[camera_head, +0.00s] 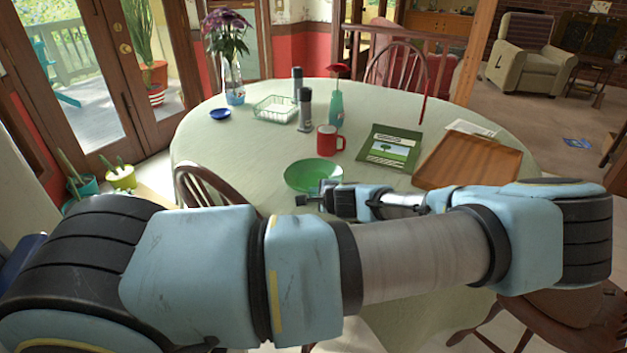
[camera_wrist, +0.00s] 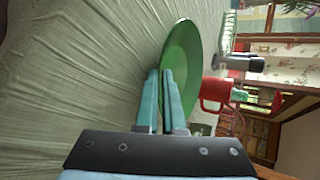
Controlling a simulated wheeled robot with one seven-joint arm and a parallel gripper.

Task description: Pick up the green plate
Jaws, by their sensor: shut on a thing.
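The green plate (camera_head: 313,174) is at the near edge of the round table, just beyond my gripper (camera_head: 308,199). In the wrist view the green plate (camera_wrist: 181,72) stands out past the fingers, with its near rim between them. My gripper (camera_wrist: 160,78) is shut on that rim, its two pale blue fingers close together. Whether the plate is lifted clear of the tablecloth I cannot tell. My arm hides part of the near table edge in the head view.
A red mug (camera_head: 330,140) stands close behind the plate. A green picture frame (camera_head: 390,147) and a wooden tray (camera_head: 468,161) lie to the right. A teal bottle (camera_head: 335,108), dark shakers (camera_head: 305,108), a wire basket (camera_head: 274,109) and a flower vase (camera_head: 233,80) stand farther back.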

